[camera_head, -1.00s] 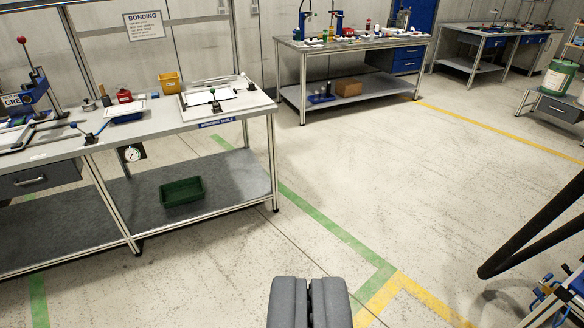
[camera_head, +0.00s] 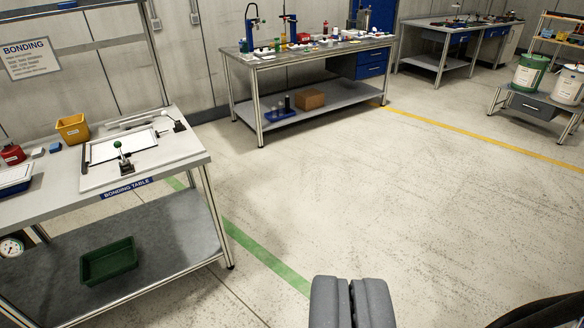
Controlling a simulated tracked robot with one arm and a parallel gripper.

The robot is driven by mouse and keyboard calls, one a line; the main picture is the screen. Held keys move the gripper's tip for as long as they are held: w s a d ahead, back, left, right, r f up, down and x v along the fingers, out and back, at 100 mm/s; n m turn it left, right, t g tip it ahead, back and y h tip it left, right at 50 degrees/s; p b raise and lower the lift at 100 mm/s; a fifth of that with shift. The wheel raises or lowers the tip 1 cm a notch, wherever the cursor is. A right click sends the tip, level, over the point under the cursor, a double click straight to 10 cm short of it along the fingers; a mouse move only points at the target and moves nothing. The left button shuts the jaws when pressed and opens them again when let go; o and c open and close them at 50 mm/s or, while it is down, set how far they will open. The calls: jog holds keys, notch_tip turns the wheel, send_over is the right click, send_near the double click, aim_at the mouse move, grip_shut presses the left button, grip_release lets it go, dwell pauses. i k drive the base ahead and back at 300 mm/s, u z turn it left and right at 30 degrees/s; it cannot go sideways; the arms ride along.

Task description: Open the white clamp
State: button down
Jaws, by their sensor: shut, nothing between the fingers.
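A white board fixture (camera_head: 105,175) lies on the right end of the bonding table (camera_head: 60,205), at the left of the view. A small clamp with a pale knob (camera_head: 167,115) stands at its back right corner; it looks like the white clamp, but it is too small to tell its lever's state. A second clamp with a green knob (camera_head: 118,145) stands at the fixture's middle. My gripper (camera_head: 350,283) is shut and empty at the bottom centre, over the floor and well apart from the table and both clamps.
A yellow bin (camera_head: 73,129) and a red container (camera_head: 12,154) stand left of the fixture. A green tray (camera_head: 108,261) lies on the lower shelf. Another workbench (camera_head: 310,52) stands at the back. Green and white drums stand at right. The central floor is clear.

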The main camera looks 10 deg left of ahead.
aim_at(164, 114)
jog(key=u, duration=0.1)
jog(key=i, duration=1.55)
jog(key=u, duration=0.8)
jog(key=i, duration=1.45)
jog(key=u, duration=0.4)
